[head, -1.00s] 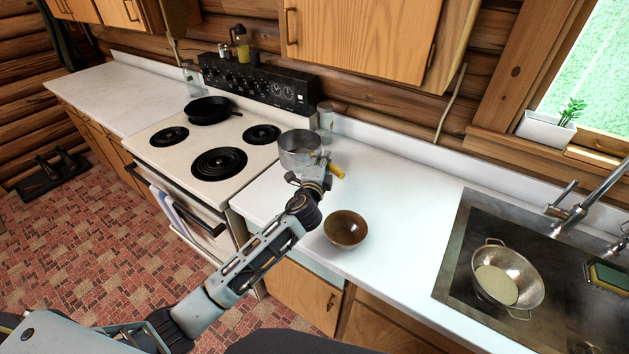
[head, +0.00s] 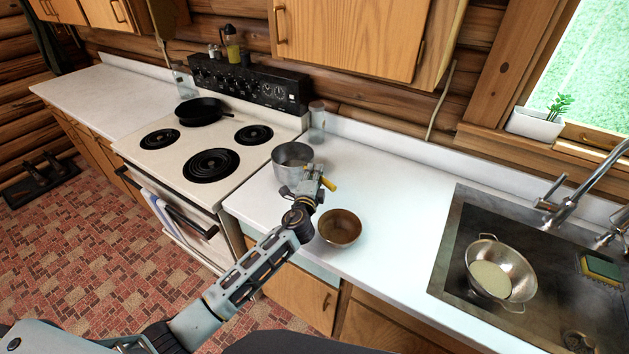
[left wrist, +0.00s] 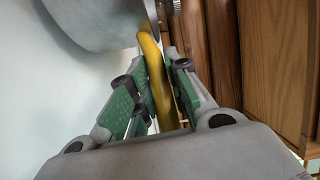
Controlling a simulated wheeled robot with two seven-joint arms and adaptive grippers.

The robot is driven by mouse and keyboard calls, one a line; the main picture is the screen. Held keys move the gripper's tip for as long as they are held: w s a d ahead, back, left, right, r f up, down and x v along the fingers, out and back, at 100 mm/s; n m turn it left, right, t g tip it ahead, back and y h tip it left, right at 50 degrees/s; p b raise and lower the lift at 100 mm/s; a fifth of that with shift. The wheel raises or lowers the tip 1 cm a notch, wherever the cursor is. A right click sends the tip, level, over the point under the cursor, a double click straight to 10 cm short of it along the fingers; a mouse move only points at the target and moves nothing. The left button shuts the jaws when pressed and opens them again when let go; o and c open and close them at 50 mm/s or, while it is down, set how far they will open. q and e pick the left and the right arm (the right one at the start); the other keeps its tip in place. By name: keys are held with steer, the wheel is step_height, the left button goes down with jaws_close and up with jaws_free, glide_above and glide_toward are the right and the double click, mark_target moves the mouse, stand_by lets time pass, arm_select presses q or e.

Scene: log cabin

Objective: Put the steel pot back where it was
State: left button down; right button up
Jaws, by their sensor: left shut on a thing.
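The steel pot (head: 291,163) is at the counter's left end, beside the stove, upright or nearly so. I cannot tell whether its base touches the counter. Its yellow handle (head: 329,184) points right and toward me. My left gripper (head: 317,178) is shut on the handle. In the left wrist view the yellow handle (left wrist: 156,70) runs between the green finger pads of my left gripper (left wrist: 152,85), and the pot's grey side (left wrist: 95,22) fills the upper left. My right gripper is not in view.
A brown bowl (head: 340,228) stands on the counter (head: 390,205), close to my left arm. A glass jar (head: 317,116) is behind the pot. The stove (head: 165,162) holds a black skillet (head: 202,111). A colander (head: 502,270) is in the sink. Counter right of the pot is clear.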

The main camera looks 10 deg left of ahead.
arm_select(q)
steer(key=shift+f, duration=1.35)
steer(key=c, duration=1.8)
jaws_free()
steer(key=shift+f+b, duration=0.2)
steer(key=shift+b, duration=0.1)
steer(key=o, duration=0.5)
steer(key=shift+c, duration=0.2)
steer(key=shift+r, duration=0.15)
steer(key=shift+s, duration=2.45)
steer(key=shift+s+d+r+b, duration=0.15)
steer(key=shift+s+b, duration=0.25)
steer(key=shift+s, duration=1.4)
steer(key=shift+s+a+r+b, duration=0.1)
steer(key=shift+s+b, duration=0.25)
steer(key=shift+s, duration=1.45)
